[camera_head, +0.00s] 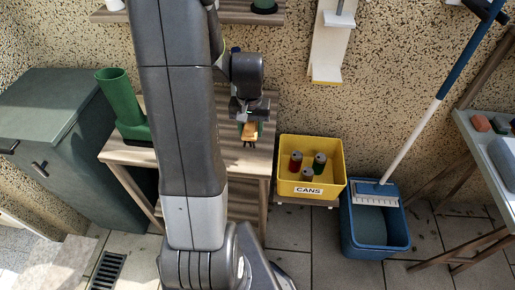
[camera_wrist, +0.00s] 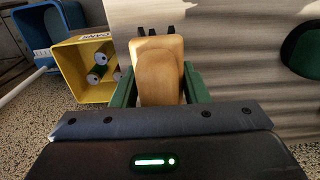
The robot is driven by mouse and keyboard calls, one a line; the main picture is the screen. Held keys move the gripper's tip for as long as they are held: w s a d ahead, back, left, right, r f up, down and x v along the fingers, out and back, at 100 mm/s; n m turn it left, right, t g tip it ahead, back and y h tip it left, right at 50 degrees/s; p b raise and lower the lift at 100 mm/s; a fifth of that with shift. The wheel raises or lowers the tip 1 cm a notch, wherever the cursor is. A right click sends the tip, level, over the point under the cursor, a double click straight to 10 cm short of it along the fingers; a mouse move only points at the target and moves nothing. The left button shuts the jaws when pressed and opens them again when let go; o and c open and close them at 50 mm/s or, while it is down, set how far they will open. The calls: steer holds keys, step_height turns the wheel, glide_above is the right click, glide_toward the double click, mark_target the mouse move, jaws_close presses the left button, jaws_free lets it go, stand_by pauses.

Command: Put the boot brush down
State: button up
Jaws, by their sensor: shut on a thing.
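The boot brush (camera_wrist: 162,72) is a light wooden block with dark bristles at its far end. It sits between the green fingers of my gripper (camera_wrist: 158,84) in the wrist view. In the head view the brush (camera_head: 249,132) shows small below my gripper (camera_head: 248,122), over the right part of the striped wooden table (camera_head: 245,165). My gripper is shut on it. The table top also fills much of the wrist view (camera_wrist: 245,60). I cannot tell whether the bristles touch the table.
A green boot (camera_head: 121,103) stands on the table's left side, partly near my arm. A yellow bin (camera_head: 325,187) labelled CANS, with several cans, and a blue bucket (camera_head: 375,248) with a mop (camera_head: 432,100) stand at right. A grey cabinet (camera_head: 50,115) is at left.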

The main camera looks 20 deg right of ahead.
mark_target(251, 150)
steer(key=shift+f, duration=3.3)
steer(key=shift+f, duration=0.1)
steer(key=o, duration=1)
step_height(251, 150, up, 12)
steer(key=shift+r, duration=0.15)
